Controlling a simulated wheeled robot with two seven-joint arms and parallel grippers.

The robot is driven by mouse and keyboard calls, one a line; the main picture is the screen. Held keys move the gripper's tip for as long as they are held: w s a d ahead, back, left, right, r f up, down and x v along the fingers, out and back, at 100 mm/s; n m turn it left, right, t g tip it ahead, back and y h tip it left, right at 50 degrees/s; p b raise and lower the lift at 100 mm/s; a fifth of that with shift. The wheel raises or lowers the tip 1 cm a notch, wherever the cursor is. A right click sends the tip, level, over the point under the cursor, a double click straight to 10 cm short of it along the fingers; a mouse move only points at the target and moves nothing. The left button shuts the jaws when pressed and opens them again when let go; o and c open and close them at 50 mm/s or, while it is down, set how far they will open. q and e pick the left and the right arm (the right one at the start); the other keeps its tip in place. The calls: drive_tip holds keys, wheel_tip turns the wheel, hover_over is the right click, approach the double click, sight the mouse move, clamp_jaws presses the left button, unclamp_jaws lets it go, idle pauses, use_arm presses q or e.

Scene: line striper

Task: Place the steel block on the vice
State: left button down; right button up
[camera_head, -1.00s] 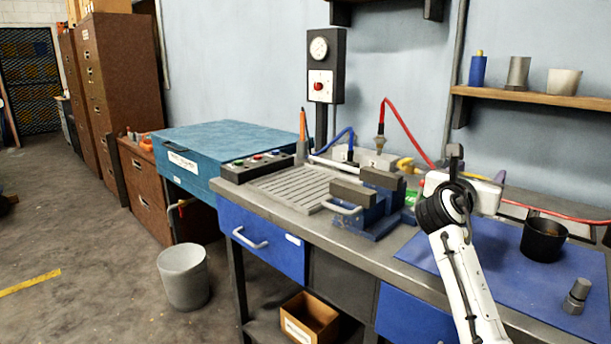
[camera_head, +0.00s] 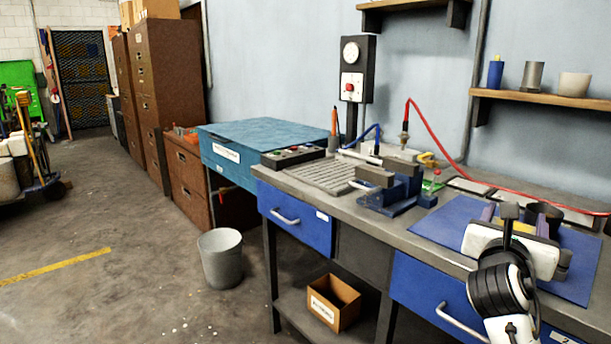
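The blue vice (camera_head: 408,194) stands on the workbench right of the slotted plate. Grey block-like pieces (camera_head: 401,173) sit at its top; I cannot tell whether one is a loose steel block or they are only jaws. My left gripper is out of view.
A red hose (camera_head: 428,138) arches behind the vice. A grey bin (camera_head: 221,258) stands on the floor, and an open cardboard box (camera_head: 333,302) sits below the bench.

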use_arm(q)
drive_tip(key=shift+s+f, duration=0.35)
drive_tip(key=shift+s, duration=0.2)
use_arm(e)
drive_tip(key=s+a+f+n+t+y, duration=0.2)
drive_tip(key=s+a+f+n+y, duration=0.2)
drive_tip(key=s+a+f, duration=0.4)
drive_tip(key=s+a+f+n+t+y, duration=0.2)
drive_tip(key=s+a+f+y, duration=0.5)
drive_tip(key=s, duration=0.9)
drive_tip(key=a+f+n, duration=0.1)
drive_tip(key=a+f, duration=0.1)
drive_tip(key=a, duration=0.1)
drive_tip(key=shift+s+a+n, duration=0.3)
drive_tip(key=shift+a+n, duration=0.1)
drive_tip(key=shift+r+y, duration=0.1)
drive_tip(key=shift+y, duration=0.3)
